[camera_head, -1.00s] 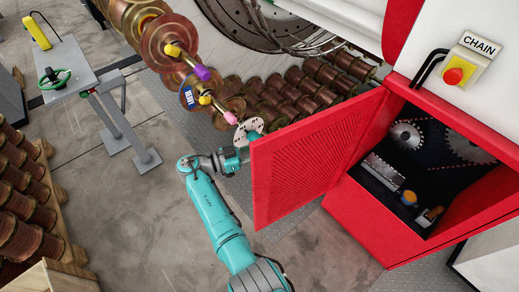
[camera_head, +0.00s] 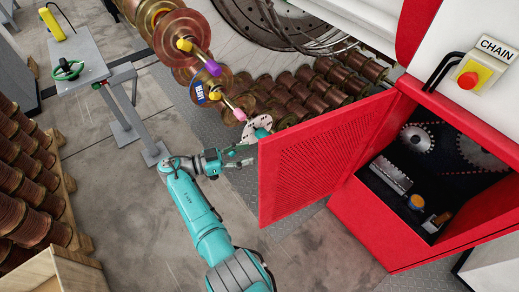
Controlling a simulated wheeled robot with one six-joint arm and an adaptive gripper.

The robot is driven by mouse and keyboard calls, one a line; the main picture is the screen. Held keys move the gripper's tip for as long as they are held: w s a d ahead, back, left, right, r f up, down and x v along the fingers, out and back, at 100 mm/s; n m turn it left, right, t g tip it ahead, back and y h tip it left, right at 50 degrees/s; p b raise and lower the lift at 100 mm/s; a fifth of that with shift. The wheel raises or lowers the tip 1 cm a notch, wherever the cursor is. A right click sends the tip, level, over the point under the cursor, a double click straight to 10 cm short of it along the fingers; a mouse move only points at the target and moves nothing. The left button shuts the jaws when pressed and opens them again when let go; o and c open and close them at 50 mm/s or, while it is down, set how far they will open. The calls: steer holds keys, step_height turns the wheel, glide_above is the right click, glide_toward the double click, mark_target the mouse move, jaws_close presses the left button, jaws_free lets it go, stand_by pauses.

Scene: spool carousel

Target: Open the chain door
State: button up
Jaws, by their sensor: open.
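The chain door (camera_head: 325,155) is a red perforated panel in the camera_head view. It stands swung well out from the red cabinet (camera_head: 385,225), whose inside shows. In the opening are chain sprockets (camera_head: 418,138) and a dark interior. The sign CHAIN (camera_head: 494,47) is on the white housing above. My teal arm reaches up from the bottom, and my gripper (camera_head: 248,152) is at the left of the door's free edge. The gripper is open; its fingertips are partly hidden, and I cannot tell whether it touches the door.
A red push button on a yellow box (camera_head: 468,80) sits above the cabinet. Copper spools (camera_head: 310,90) line up behind the door. A grey stand (camera_head: 85,62) is at upper left. Spools on a pallet (camera_head: 25,165) and a wooden crate (camera_head: 60,275) are at left. Floor between is clear.

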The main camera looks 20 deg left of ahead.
steer(key=shift+v, duration=1.85)
steer(key=shift+s, duration=0.1)
